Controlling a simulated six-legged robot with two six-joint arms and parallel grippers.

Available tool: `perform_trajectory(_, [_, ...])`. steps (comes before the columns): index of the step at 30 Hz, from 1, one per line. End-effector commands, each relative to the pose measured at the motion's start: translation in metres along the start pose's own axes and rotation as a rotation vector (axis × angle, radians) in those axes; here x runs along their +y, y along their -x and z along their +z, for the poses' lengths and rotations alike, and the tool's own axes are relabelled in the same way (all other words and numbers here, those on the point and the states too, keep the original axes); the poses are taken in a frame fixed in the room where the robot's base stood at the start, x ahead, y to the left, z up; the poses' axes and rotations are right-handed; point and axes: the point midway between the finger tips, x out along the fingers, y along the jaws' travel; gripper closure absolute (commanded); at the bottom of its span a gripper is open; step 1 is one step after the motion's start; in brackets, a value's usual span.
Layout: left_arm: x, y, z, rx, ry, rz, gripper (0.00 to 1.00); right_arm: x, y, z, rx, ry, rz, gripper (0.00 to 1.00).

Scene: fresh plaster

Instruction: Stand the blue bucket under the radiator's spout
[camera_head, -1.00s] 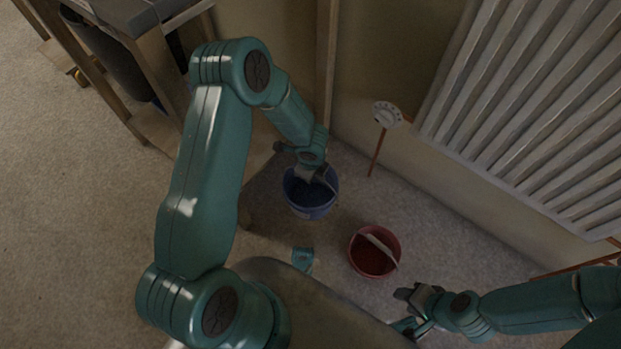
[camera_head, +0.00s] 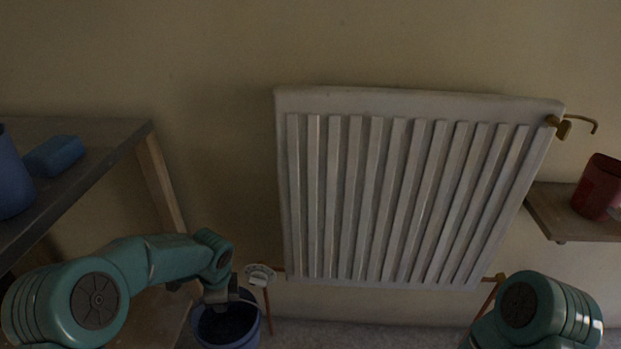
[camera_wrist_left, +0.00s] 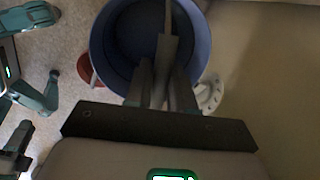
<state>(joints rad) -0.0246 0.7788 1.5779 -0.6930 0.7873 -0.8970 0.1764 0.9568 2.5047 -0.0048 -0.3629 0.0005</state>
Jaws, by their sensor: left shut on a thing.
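The blue bucket (camera_head: 252,334) is at the bottom of the head view, left of the radiator (camera_head: 410,190), near the wall. My left gripper (camera_head: 220,296) is over its rim, shut on the handle. The left wrist view shows the bucket (camera_wrist_left: 98,45) below the gripper (camera_wrist_left: 162,88), with the grey handle running up between the fingers. I cannot tell whether the bucket touches the floor. A brass spout (camera_head: 580,120) with a bent end sticks out at the radiator's upper right corner. My right arm shows at lower right; I cannot make out its gripper's jaws.
A white dial valve (camera_head: 260,272) on a copper pipe stands just right of the bucket. A wooden bench (camera_head: 110,140) with a blue block (camera_head: 54,156) is at left. A shelf (camera_head: 560,225) with a red container (camera_head: 598,186) juts out below the spout. A red bucket (camera_wrist_left: 84,70) is on the floor.

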Motion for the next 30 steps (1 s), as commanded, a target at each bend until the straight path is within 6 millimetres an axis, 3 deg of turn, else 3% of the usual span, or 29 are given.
perform_trajectory(1, [-0.014, 0.025, -0.002, -0.009, 0.090, -0.003, 1.00, 0.000, 0.000, 0.000, 0.000, 0.000, 0.000, 0.57])
perform_trajectory(4, [-0.025, 0.072, -0.002, -0.038, 0.322, 0.023, 1.00, 0.000, 0.000, 0.000, 0.000, 0.000, 0.000, 0.57])
perform_trajectory(6, [-0.025, 0.099, -0.002, -0.062, 0.493, 0.042, 1.00, 0.000, 0.000, 0.000, 0.000, 0.000, 0.000, 0.57])
perform_trajectory(10, [-0.011, 0.136, -0.001, -0.106, 0.774, 0.076, 1.00, 0.000, 0.000, 0.000, 0.000, 0.000, 0.000, 0.57])
perform_trajectory(15, [0.015, 0.161, 0.002, -0.153, 1.080, 0.108, 1.00, 0.000, 0.000, 0.000, 0.000, 0.000, 0.000, 0.57])
perform_trajectory(22, [0.052, 0.171, 0.007, -0.198, 1.376, 0.137, 1.00, 0.000, 0.000, 0.000, 0.000, 0.000, 0.000, 0.57])
perform_trajectory(30, [0.044, 0.217, 0.011, -0.200, 1.375, 0.134, 1.00, -0.022, 0.061, 0.001, 0.000, 0.000, 0.000, 0.57])
